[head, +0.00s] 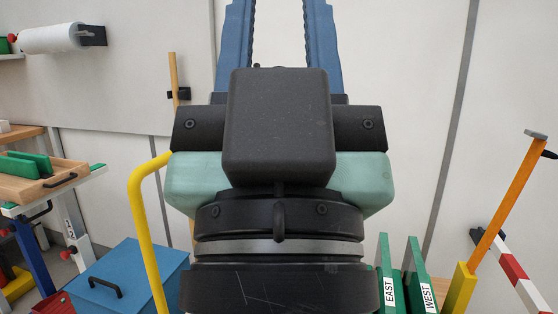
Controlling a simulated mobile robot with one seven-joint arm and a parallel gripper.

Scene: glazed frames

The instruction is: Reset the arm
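My gripper (279,12) fills the middle of the head view, pointing up. Its two blue fingers stand well apart, with their toothed inner edges facing each other. Only pale wall shows between them, and nothing is held in the visible part. The fingertips run to the top edge of the picture, so their very ends may be cut off. The black wrist and body of my arm hide what lies behind the middle.
At left are a wooden tray (66,190) with green pieces, a blue box (118,280), a yellow rail (148,225) and a paper roll (50,38). At right are green boards (415,280) labelled EAST and WEST, and an orange post (508,205). Pale wall stands behind.

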